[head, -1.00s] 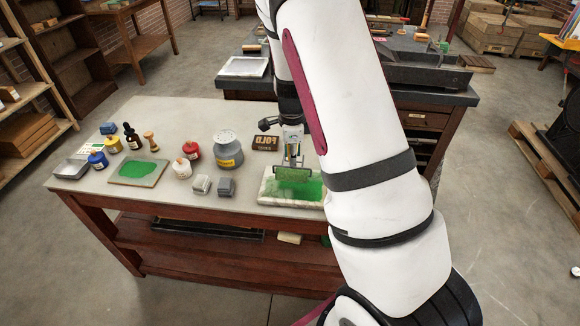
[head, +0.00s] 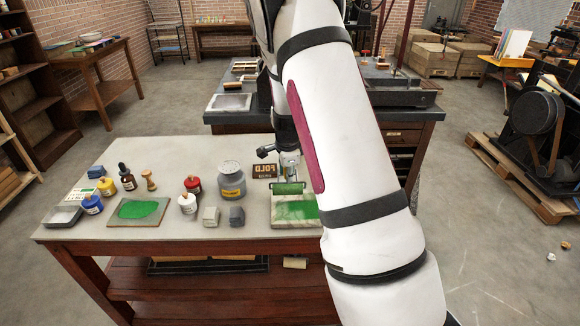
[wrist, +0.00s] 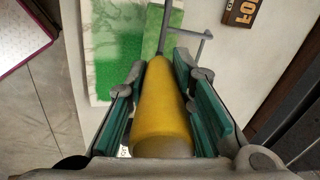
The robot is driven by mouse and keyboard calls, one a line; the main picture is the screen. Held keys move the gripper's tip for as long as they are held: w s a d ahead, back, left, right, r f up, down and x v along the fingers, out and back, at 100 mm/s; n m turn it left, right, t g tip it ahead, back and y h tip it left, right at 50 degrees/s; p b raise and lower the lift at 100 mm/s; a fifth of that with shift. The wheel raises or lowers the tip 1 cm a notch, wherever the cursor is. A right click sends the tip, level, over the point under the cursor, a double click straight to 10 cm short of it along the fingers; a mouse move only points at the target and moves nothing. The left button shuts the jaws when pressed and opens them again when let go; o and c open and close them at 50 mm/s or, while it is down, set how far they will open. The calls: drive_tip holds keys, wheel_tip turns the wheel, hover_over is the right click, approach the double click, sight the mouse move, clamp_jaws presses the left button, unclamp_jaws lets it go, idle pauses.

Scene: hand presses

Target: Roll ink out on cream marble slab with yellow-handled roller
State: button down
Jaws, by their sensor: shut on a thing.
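My gripper (wrist: 159,68) is shut on the yellow handle (wrist: 160,112) of the roller, one jaw pad on each side. The roller's green drum (head: 289,188) lies at the far edge of the cream marble slab (head: 283,222). Whether the drum touches the slab is hard to tell. The slab carries a patch of green ink (head: 300,210), also visible in the wrist view (wrist: 118,75), with bare marble around it. My arm hides the slab's right side in the head view.
A dark FOLD sign (head: 264,171) stands just behind the slab.

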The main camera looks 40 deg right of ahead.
drive_tip(key=s+a+f+p, duration=0.2)
drive_tip(key=s+a+p, duration=0.2)
drive_tip(key=s, duration=0.3)
drive_tip(key=shift+a+f, duration=0.3)
drive_tip(key=shift+f, duration=0.05)
drive_tip(key=shift+f, duration=0.35)
idle(1.3)
drive_tip(key=shift+w+d+f+b, duration=0.1)
drive_tip(key=shift+w+d+b, duration=0.45)
drive_tip(key=shift+w+b, duration=0.25)
drive_tip(key=shift+w+d+b, duration=0.55)
drive_tip(key=shift+w+b, duration=0.05)
drive_tip(key=shift+w, duration=0.4)
drive_tip(key=shift+w+d+b, duration=0.45)
drive_tip(key=shift+w+b, duration=0.1)
drive_tip(key=shift+w, duration=0.05)
drive_tip(key=shift+w+d+b, duration=0.4)
drive_tip(key=shift+w+b, duration=0.1)
drive_tip(key=shift+w, duration=0.1)
drive_tip(key=shift+w+d+b, duration=0.65)
drive_tip(key=shift+w+b, duration=0.1)
drive_tip(key=shift+w, duration=0.2)
drive_tip(key=shift+w+d+b, duration=0.6)
drive_tip(key=shift+w+b, duration=0.1)
drive_tip(key=shift+w, duration=0.25)
drive_tip(key=shift+r, duration=0.2)
